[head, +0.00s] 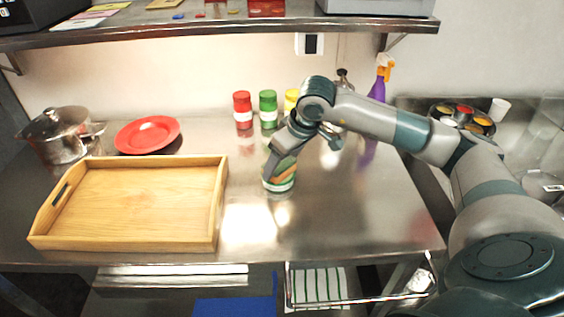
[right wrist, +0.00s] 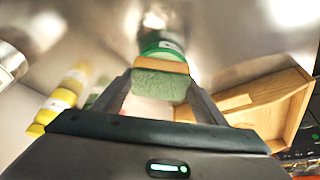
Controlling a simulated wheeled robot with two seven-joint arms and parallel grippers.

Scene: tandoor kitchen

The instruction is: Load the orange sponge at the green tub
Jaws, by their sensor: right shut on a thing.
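The orange sponge (head: 285,173) shows as a slanted orange strip below my right gripper (head: 284,158). In the right wrist view the sponge (right wrist: 160,84) has a dark green face and an orange layer, and sits between the fingers of my right gripper (right wrist: 158,92). My right gripper is shut on it. The green tub (head: 279,187), with a white band, stands on the steel counter at the sponge. The tub (right wrist: 163,44) also shows just beyond the sponge in the wrist view; I cannot tell whether they touch. My left gripper is out of view.
A wooden tray (head: 222,205) lies left of the tub. Red (head: 242,110), green (head: 268,106) and yellow (head: 291,99) shakers stand behind. A red plate (head: 147,134) and a steel pot (head: 62,140) are at the back left. The counter right of the tub is clear.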

